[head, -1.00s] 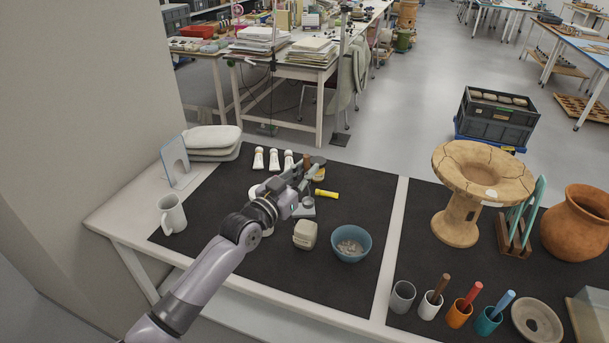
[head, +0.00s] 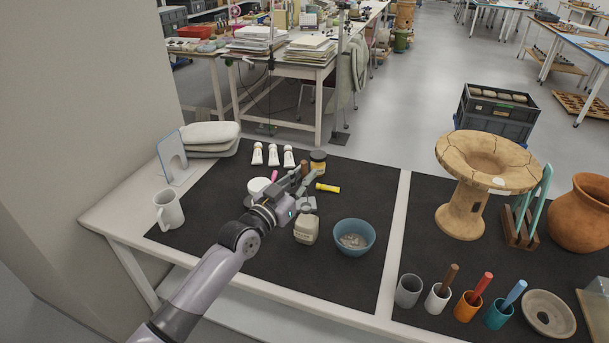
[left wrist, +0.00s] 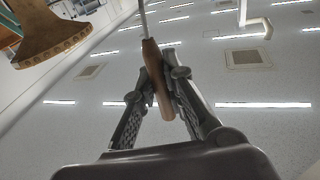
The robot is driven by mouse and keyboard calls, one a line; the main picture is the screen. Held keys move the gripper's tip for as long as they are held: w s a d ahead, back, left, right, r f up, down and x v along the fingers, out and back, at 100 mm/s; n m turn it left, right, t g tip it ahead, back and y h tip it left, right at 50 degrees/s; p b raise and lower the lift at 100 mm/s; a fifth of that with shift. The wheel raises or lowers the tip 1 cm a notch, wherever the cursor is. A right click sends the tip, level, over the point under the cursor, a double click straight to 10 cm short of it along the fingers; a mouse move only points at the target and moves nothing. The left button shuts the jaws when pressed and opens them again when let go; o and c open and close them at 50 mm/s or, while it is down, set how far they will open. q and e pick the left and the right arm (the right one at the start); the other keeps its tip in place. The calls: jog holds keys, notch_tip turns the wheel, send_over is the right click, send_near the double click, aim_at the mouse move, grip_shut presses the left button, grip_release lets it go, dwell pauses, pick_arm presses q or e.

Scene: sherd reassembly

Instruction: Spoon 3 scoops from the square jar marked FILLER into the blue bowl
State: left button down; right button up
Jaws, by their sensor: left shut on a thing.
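My left gripper (head: 304,181) is shut on a spoon. In the left wrist view the fingers (left wrist: 163,75) close around its wooden handle (left wrist: 156,80), and a thin metal shaft (left wrist: 143,22) runs out of the frame. In the head view the handle (head: 304,168) stands above the fingers. The spoon's bowl cannot be made out. The beige square jar (head: 306,230) stands just in front of the gripper; its lettering is too small to read. The blue bowl (head: 354,248) is to the jar's right and holds greyish pieces. My right gripper is out of view.
A white mug (head: 168,210) is at left. Dark mat (head: 225,245) is clear in front. Cups with sticks (head: 460,312) stand at right.

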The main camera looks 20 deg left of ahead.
aim_at(304, 161)
pick_arm(q)
jog(key=shift+w+f+b, duration=0.2)
jog(key=shift+f+b, duration=1.2)
jog(key=shift+f, duration=0.5)
jog(key=shift+w+f+b, duration=0.15)
jog(key=shift+f+b, duration=0.95)
jog(key=shift+f, duration=0.2)
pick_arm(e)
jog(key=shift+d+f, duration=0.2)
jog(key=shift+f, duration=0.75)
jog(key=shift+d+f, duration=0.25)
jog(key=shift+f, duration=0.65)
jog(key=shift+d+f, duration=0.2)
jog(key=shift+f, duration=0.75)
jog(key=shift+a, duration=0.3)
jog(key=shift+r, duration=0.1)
